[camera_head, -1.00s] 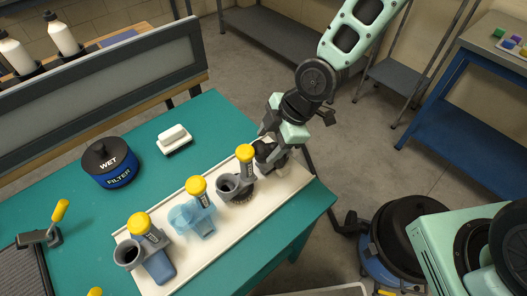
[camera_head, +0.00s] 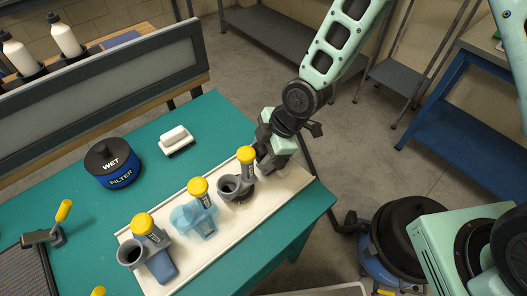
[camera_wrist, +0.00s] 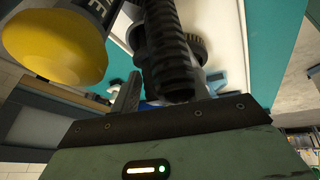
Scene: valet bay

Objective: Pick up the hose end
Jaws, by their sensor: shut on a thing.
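My gripper (camera_head: 268,158) is low at the right end of the pale board, close beside the rightmost grey nozzle (camera_head: 232,188) with its yellow cap (camera_head: 246,154). In the wrist view a black ribbed piece, which looks like the hose end (camera_wrist: 168,50), runs down between my fingers, and my gripper is shut on it. The yellow cap (camera_wrist: 50,52) looms large at upper left there, close to the ribbed piece. In the head view my gripper hides the hose end. I cannot tell whether it touches the nozzle.
The pale board (camera_head: 268,208) also bears a clear blue nozzle (camera_head: 188,220) and another grey one (camera_head: 130,254). A brush (camera_head: 176,140) and a filter tub (camera_head: 111,164) stand on the green table (camera_head: 215,118). A vacuum (camera_head: 402,228) stands on the floor at right.

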